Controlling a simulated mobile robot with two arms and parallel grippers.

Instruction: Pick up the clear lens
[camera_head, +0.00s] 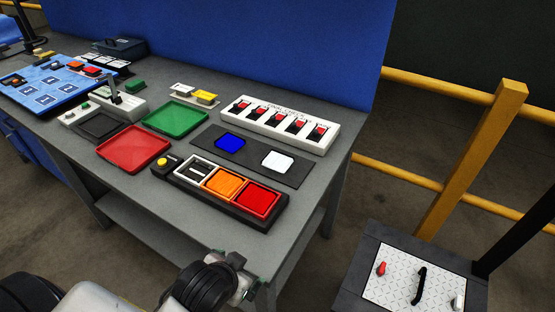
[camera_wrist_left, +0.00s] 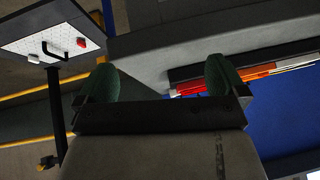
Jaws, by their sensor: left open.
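The clear lens (camera_head: 277,160) appears as a pale white square. It lies on the right part of a dark mat on the grey table, beside a blue lens (camera_head: 230,143). An arm of mine reaches in at the bottom of the head view, by the table's front edge, well short of the clear lens. In the left wrist view my left gripper (camera_wrist_left: 163,75) is open, its two green fingertips wide apart with nothing between them. I cannot make out the clear lens in that view. My right gripper is not in view.
A black holder (camera_head: 245,213) with white, orange and red squares lies in front of the mat. A white switch panel (camera_head: 279,121) stands behind it. Red (camera_head: 133,147) and green (camera_head: 175,117) trays are to the left. A stand with a white plate (camera_head: 400,275) is right of the table.

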